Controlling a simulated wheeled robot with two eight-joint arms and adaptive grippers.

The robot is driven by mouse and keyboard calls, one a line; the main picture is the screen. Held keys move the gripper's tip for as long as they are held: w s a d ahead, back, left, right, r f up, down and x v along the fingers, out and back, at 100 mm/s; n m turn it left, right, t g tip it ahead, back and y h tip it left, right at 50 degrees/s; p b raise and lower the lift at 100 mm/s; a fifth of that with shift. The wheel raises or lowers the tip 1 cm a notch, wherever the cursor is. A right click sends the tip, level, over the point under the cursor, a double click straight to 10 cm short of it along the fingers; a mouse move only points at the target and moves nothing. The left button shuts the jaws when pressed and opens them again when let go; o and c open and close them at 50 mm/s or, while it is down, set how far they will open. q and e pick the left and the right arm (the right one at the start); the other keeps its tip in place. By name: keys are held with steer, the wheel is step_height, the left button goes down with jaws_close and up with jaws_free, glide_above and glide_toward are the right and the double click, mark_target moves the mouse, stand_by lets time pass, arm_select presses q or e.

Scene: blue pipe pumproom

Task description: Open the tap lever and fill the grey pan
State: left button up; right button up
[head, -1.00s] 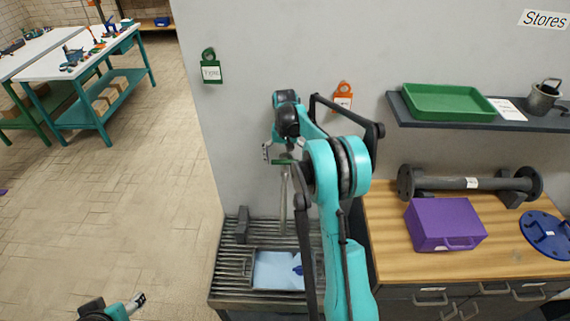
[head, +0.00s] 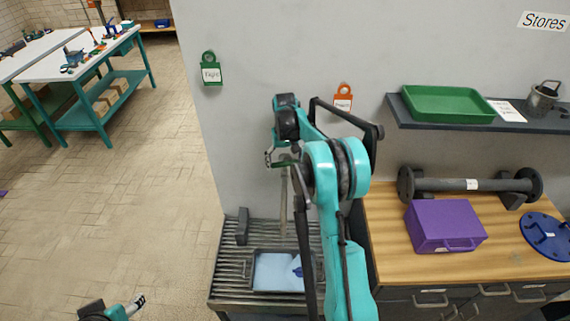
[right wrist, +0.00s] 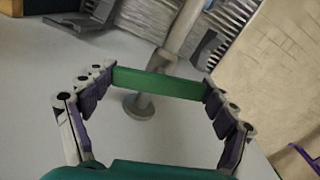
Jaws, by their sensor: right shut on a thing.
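The tap has a flat green lever (head: 284,163) on the wall above the slatted stand. Its grey spout (head: 283,205) hangs down over the grey pan (head: 247,270). My right gripper (head: 271,157) is at the lever. In the right wrist view the green lever (right wrist: 160,83) spans between the two fingers of my right gripper (right wrist: 161,78), which is shut on it. The pan sits on the stand and shows a pale blue surface with a darker blue patch at its right. My arm hides part of the pan's right side. My left gripper (head: 138,301) is low at the left, small and away from everything.
The slatted metal stand (head: 229,262) carries a grey block (head: 242,226). The wooden bench (head: 390,230) at right holds a purple case (head: 445,225), a flanged pipe (head: 450,184) and a blue disc (head: 546,236). A green tray (head: 448,103) is on the shelf. The floor at left is open.

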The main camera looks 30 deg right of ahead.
mark_target(285, 162)
steer(key=o, duration=1)
step_height(285, 162, up, 12)
stand_by(0.3)
